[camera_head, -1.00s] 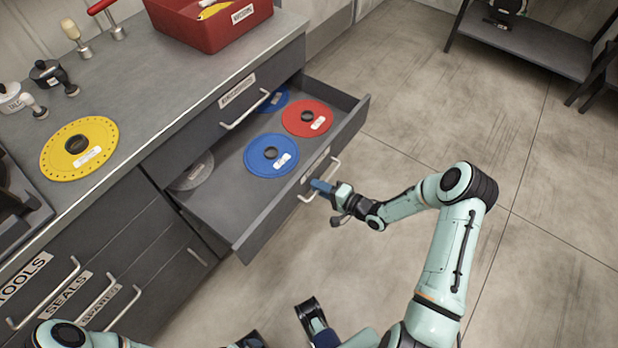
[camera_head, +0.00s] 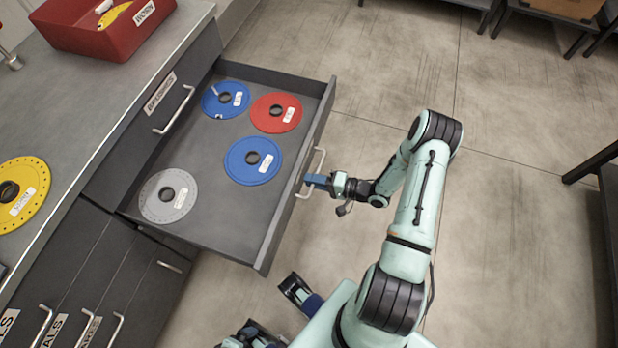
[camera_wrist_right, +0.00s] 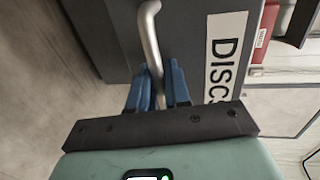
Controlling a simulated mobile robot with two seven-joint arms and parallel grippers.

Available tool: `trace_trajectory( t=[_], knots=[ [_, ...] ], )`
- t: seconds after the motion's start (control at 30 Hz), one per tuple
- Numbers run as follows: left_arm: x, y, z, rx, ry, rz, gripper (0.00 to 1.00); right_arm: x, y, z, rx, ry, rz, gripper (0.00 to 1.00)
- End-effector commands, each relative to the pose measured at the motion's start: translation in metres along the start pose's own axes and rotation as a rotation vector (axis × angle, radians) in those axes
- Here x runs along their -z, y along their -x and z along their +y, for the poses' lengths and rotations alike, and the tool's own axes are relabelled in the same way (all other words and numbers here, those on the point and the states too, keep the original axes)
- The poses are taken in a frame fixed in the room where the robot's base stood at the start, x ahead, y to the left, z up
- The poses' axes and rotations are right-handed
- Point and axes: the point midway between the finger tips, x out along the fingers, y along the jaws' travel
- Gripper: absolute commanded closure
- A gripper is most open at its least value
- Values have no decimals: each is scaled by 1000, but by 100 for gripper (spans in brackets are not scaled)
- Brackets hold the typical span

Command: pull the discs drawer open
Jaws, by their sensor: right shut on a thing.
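The discs drawer (camera_head: 215,228) is slid well out of the grey cabinet, with its inside showing in the head view. Two blue discs, a red disc (camera_head: 276,112) and a grey disc (camera_head: 168,195) lie flat in it. My right gripper (camera_head: 314,181) is shut on the drawer's handle (camera_head: 320,160), at the outer side of the drawer front. In the right wrist view the blue fingers (camera_wrist_right: 158,88) stand on either side of the metal handle bar (camera_wrist_right: 150,38), beside the DISCS label (camera_wrist_right: 224,55).
The worktop (camera_head: 100,95) above carries a red bin (camera_head: 105,35) and a yellow disc (camera_head: 22,195). Another closed drawer with a handle (camera_head: 175,110) sits above the open one. The floor (camera_head: 510,220) to the right is mostly clear, with dark stands at its edges.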

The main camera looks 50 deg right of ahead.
Motion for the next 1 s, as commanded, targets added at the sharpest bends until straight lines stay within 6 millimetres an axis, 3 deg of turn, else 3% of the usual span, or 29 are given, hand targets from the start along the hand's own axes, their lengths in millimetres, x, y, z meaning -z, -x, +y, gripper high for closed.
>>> trace_trajectory(
  t=[0.23,0.27,0.3,0.67,0.77,1.0],
  knots=[
    [0,0,0,0,0,0,1,0,0,0,0,0,-2,100],
    [0,0,0,0,0,0,1,0,0,0,0,0,-2,79],
    [0,0,0,0,0,0,1,0,0,0,0,0,-1,67],
    [0,0,0,0,0,0,1,0,3,0,-1,1,1,67],
    [0,1,0,0,0,-1,1,1,14,0,-1,1,2,67],
    [-2,3,1,1,0,-5,1,1,66,0,-3,0,3,67]
  ],
)
